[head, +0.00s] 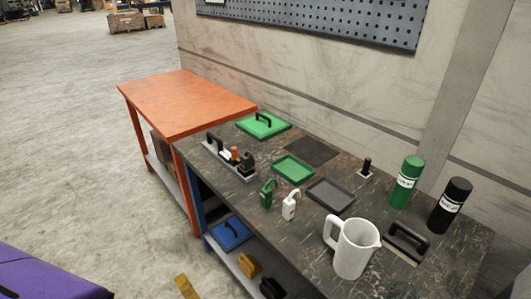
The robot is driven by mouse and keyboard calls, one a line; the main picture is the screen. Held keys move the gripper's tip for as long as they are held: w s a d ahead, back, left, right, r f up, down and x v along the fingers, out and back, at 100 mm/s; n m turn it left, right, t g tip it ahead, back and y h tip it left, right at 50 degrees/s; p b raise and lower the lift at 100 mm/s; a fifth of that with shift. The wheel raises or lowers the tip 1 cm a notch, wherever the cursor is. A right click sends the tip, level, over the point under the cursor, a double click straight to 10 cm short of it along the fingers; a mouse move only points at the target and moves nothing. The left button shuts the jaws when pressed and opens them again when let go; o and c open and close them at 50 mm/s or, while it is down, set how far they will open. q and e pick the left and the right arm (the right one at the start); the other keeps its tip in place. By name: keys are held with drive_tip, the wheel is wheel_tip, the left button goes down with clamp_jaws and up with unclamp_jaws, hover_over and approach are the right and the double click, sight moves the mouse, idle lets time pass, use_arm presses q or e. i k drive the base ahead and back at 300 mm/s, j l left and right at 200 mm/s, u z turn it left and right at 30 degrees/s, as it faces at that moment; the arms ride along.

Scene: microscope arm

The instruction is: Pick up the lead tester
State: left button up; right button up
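No label marks any item as the lead tester, and I cannot tell which one it is. Candidates on the dark workbench (320,265) include a small green item with a curved loop on top (266,194) and a similar white one (290,206), standing side by side near its front edge. A grey rack (212,147) near the bench's left end holds several small upright pieces with black, orange and white parts. A small black-topped piece (366,166) stands near the back edge. Neither of my grippers is in view.
A white pitcher (354,252), green bottle (406,182), black bottle (449,206) and black-handled block (407,243) crowd the right. Green tray (293,168) and grey tray (330,195) lie mid-bench; a green handled lid (263,125) lies behind. An orange table (185,100) adjoins. Floor at left is open.

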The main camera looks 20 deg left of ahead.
sight(214, 144)
drive_tip(key=i+j+z, duration=0.1)
drive_tip(key=j+z, duration=0.2)
drive_tip(key=j, duration=0.2)
drive_tip(key=i+j+z, duration=0.1)
drive_tip(key=j+z, duration=0.2)
drive_tip(key=j, duration=0.2)
drive_tip(key=j+z, duration=0.3)
drive_tip(key=j, duration=1.85)
